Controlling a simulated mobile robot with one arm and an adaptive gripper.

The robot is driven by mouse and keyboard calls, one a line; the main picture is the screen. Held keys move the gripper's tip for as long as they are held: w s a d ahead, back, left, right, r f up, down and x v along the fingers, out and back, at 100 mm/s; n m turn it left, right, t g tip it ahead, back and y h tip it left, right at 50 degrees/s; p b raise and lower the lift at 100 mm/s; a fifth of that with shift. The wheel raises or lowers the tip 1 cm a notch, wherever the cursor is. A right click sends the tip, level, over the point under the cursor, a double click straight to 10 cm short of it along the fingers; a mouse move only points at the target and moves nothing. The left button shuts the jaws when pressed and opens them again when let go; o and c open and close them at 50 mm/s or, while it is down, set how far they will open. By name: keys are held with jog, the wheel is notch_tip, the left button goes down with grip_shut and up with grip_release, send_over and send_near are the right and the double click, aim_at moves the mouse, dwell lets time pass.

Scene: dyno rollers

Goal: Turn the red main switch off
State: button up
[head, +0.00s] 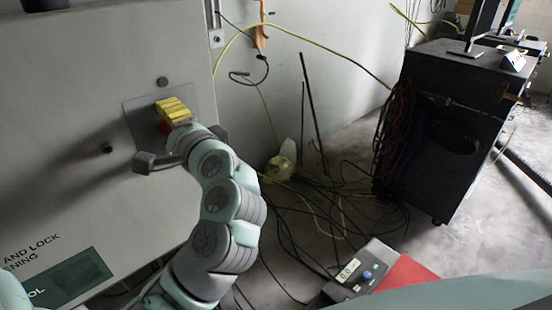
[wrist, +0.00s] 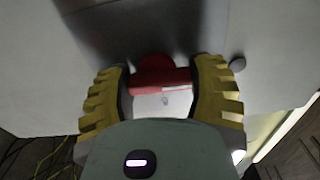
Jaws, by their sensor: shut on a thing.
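The red main switch (wrist: 160,80) sits on a grey metal plate on the cabinet front. In the wrist view its red handle lies crosswise between the yellow fingers of my gripper (wrist: 161,92), which are shut on it from both sides. In the head view my gripper (head: 172,112) is at the plate (head: 133,112), and only a little red of the switch (head: 165,128) shows below the yellow finger. The rest of the switch is hidden there by my gripper and arm.
Cables (head: 310,215) lie on the floor to the right. A black cart (head: 445,130) stands at the right. A device with a display (head: 362,270) is at the bottom.

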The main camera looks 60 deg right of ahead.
jog(key=shift+n, duration=0.3)
jog(key=o, duration=1.2)
jog(key=shift+s, duration=0.1)
jog(key=v, duration=1.2)
